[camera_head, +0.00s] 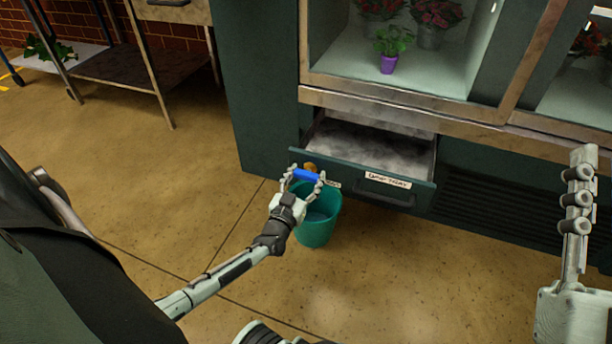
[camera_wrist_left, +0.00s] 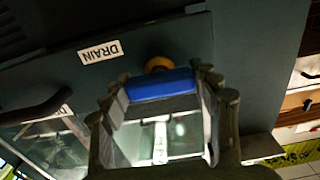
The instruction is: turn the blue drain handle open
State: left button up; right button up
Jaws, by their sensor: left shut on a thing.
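The blue drain handle (camera_head: 306,175) sits at the left end of the open drip tray drawer's front. In the left wrist view the blue handle (camera_wrist_left: 161,85) lies crosswise between the fingers, with an orange-brown knob (camera_wrist_left: 159,64) behind it and a "DRAIN" label (camera_wrist_left: 100,52) beside it. My left gripper (camera_head: 304,180) is shut on the handle, one finger at each end. A green bucket (camera_head: 316,228) stands on the floor below, partly hidden by my left gripper. My right gripper (camera_head: 578,190) is at the right edge, away from the handle; its opening is unclear.
The drip tray drawer (camera_head: 432,165) is pulled out of the dark green cabinet and holds a pale, cloudy surface. A purple pot (camera_head: 388,64) with a plant stands in the display above. A metal table (camera_head: 140,65) stands at the upper left. The floor at left is clear.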

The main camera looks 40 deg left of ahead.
dwell(0.4)
pick_arm(q)
jog(key=o, duration=1.2)
jog(key=v, duration=1.2)
